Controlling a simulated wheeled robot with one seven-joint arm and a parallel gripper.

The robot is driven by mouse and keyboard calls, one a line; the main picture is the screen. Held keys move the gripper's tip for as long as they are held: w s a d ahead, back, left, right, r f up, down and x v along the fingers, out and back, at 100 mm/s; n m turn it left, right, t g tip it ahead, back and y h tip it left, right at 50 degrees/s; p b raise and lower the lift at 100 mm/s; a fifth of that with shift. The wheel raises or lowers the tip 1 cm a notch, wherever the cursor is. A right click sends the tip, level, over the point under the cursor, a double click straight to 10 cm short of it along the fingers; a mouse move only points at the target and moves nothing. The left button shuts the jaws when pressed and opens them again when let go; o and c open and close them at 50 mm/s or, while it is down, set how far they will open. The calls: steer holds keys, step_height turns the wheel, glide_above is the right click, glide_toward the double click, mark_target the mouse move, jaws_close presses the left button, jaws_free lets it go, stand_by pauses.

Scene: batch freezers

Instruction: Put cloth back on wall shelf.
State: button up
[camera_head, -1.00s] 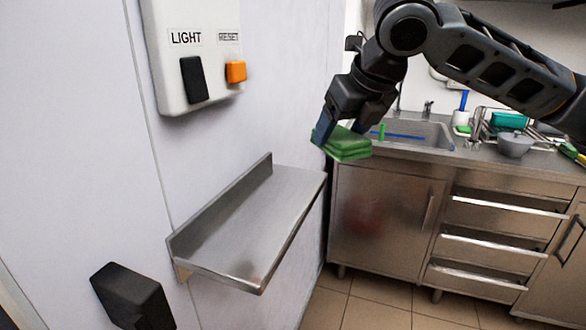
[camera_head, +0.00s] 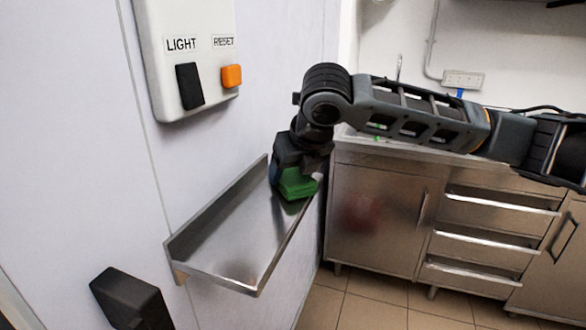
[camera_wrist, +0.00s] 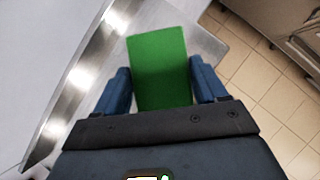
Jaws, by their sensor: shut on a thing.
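The green folded cloth (camera_head: 297,184) is held in my gripper (camera_head: 284,180), which is shut on it. In the wrist view the cloth (camera_wrist: 160,70) sits between the two blue fingers of my gripper (camera_wrist: 165,85). The steel wall shelf (camera_head: 226,250) is fixed to the wall on the left and is empty. The cloth is over the far end of the shelf, close to its surface. I cannot tell whether it touches. In the wrist view the shelf's raised back edge (camera_wrist: 85,75) runs along the left of the cloth.
A white panel (camera_head: 190,50) with a black and an orange switch is on the wall above the shelf. A black handle (camera_head: 132,300) is at lower left. Steel cabinets with drawers (camera_head: 495,235) stand to the right. The near part of the shelf is clear.

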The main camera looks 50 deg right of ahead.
steer(key=shift+f, duration=0.15)
steer(key=o, duration=1.1)
steer(key=shift+r, duration=0.2)
steer(key=shift+s+r, duration=0.1)
steer(key=shift+r, duration=0.1)
steer(key=v, duration=1.1)
steer(key=shift+s+a+r, duration=0.1)
steer(key=shift+s+r, duration=0.1)
